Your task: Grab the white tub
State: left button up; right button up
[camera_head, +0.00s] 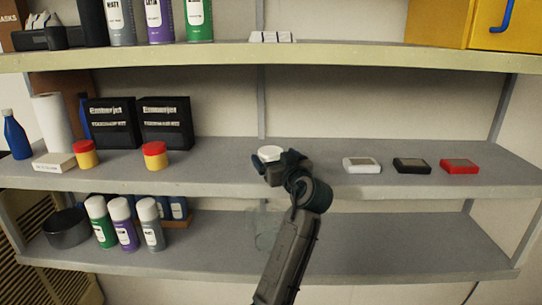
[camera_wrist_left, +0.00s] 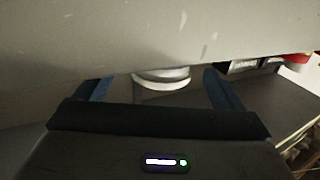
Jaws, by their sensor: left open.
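The white tub (camera_head: 268,152) stands on the middle shelf, near its centre. Only its round white top shows in the head view, since my left gripper (camera_head: 276,163) covers the rest. In the left wrist view the tub (camera_wrist_left: 162,80) shows partly, between the two blue fingers of the open left gripper (camera_wrist_left: 158,84). The fingers lie one to each side of it. I cannot tell whether either touches it. My right gripper is in neither view.
On the middle shelf (camera_head: 227,181), white (camera_head: 361,165), black (camera_head: 411,166) and red (camera_head: 459,167) devices sit to the right. Red-lidded yellow jars (camera_head: 155,156) and black boxes (camera_head: 166,123) stand left. The upper shelf (camera_head: 330,57) runs above. A faint see-through shape (camera_head: 264,232) shows below.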

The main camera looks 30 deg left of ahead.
aim_at(270, 150)
pick_arm(q)
jog(key=p+x, duration=0.1)
jog(key=x, duration=0.2)
jog(key=shift+w+a, duration=0.1)
jog(key=shift+a, duration=0.25)
jog(key=shift+d, duration=0.15)
jog(key=c, duration=1.3)
jog(key=shift+o, duration=0.2)
